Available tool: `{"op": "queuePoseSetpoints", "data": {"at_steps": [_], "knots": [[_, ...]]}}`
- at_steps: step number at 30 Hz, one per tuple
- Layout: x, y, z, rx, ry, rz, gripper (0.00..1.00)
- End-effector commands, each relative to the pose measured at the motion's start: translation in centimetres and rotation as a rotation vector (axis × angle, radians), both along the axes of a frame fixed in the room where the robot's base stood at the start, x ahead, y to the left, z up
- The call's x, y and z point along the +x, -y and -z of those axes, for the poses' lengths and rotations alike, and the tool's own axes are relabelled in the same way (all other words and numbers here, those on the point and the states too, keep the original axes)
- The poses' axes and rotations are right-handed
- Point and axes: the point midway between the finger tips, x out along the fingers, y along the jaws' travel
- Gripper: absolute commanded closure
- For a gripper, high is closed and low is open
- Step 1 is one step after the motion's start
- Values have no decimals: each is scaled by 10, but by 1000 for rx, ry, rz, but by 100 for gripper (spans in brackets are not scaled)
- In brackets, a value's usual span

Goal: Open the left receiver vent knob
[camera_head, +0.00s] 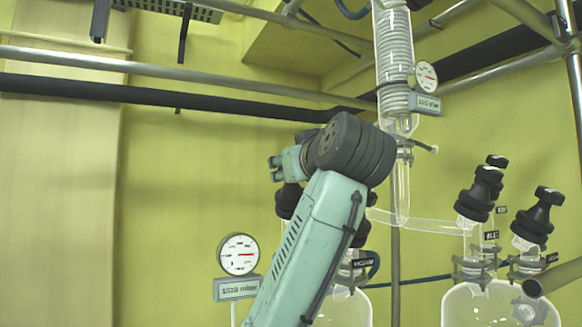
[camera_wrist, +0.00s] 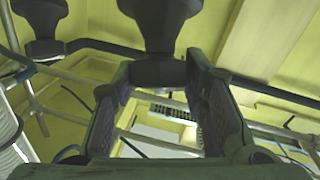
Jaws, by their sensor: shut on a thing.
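My gripper (camera_wrist: 158,74) has its two fingers on either side of the narrow lower end of a black knob (camera_wrist: 160,22), shut on it. The knob's wide flared part stands beyond the fingertips. Parts of black knobs show to the left (camera_head: 287,203) and right (camera_head: 361,236) of my arm. I cannot tell from the head view which one is held. A label reading VACUUM sits just right of my arm.
A second black knob (camera_wrist: 40,22) stands left of the held one. A round gauge (camera_head: 239,254) is left of my arm. A glass condenser column (camera_head: 393,50) and its side tube (camera_head: 425,222) are close on the right. The right vessel (camera_head: 490,306) carries several black knobs.

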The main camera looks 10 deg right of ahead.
Motion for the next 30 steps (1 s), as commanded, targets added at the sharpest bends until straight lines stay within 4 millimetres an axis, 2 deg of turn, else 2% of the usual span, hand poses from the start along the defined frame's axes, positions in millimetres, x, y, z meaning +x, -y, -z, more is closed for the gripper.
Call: {"op": "queuePoseSetpoints", "data": {"at_steps": [21, 30], "knots": [[0, 2, -2, -329, -109, -581, 88], [0, 1, -1, -416, -138, -734, 88]]}}
